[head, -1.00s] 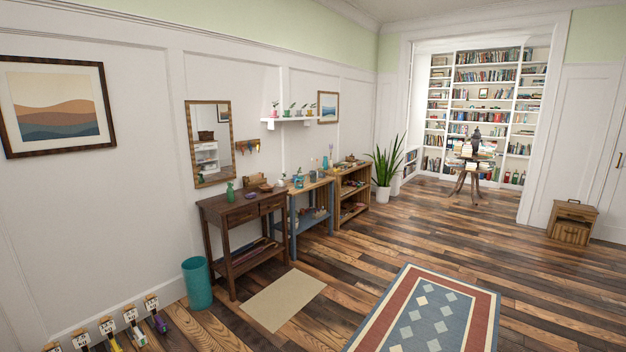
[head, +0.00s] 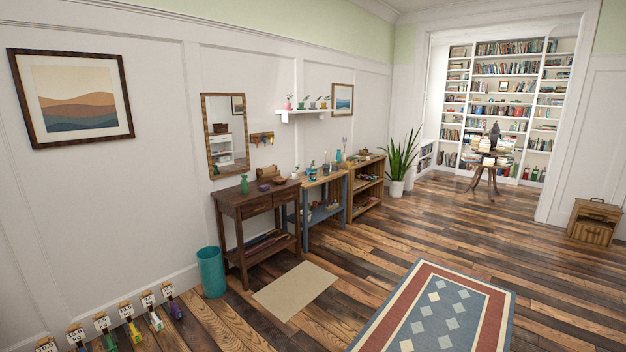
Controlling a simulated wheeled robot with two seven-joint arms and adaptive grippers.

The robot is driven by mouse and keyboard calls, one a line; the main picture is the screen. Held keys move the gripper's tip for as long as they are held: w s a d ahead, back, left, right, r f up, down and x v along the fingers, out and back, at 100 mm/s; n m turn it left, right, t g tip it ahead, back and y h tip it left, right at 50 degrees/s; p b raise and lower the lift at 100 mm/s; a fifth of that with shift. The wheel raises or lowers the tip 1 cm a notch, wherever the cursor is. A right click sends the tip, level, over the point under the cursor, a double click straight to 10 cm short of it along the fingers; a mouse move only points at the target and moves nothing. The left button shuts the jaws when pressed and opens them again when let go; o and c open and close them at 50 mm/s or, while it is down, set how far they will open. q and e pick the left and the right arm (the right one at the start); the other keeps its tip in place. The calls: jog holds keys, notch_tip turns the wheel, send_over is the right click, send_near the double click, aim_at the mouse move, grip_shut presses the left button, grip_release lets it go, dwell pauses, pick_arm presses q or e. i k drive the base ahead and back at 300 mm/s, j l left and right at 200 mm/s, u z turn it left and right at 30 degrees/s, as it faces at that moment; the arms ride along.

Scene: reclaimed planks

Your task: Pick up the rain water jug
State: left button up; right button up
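I cannot make out a rain water jug for certain. A green bottle-like vessel (head: 244,184) stands on the left end of the dark wooden console table (head: 240,209). Small pots and a blue vessel (head: 338,156) stand on the blue-framed table (head: 326,214) and the wooden shelf unit (head: 368,180) beside it. They are too small to tell apart. Neither of my grippers is in view.
A teal bin (head: 211,272) stands left of the console. A beige mat (head: 294,290) and a patterned rug (head: 437,312) lie on the plank floor. Labelled coloured items (head: 128,325) line the left wall. A potted plant (head: 399,160) and wooden crate (head: 594,222) stand farther off.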

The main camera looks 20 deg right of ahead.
aim_at(326, 166)
jog(key=i+l+z, duration=0.35)
jog(key=i, duration=0.3)
jog(key=i+z, duration=0.3)
jog(key=i, duration=0.35)
jog(key=i+z, duration=0.35)
jog(key=i, duration=0.3)
jog(key=i+z, duration=0.2)
jog(key=i, duration=0.7)
jog(key=i+j+z, duration=0.2)
jog(key=i, duration=0.65)
jog(key=i+u, duration=0.1)
jog(key=i, duration=0.3)
jog(key=i+l+u, duration=0.1)
jog(key=i, duration=0.35)
jog(key=i+l+u, duration=0.15)
jog(key=i+u, duration=0.25)
jog(key=i+l+u, duration=0.2)
jog(key=u, duration=0.2)
jog(key=i+l, duration=0.05)
jog(key=i, duration=0.05)
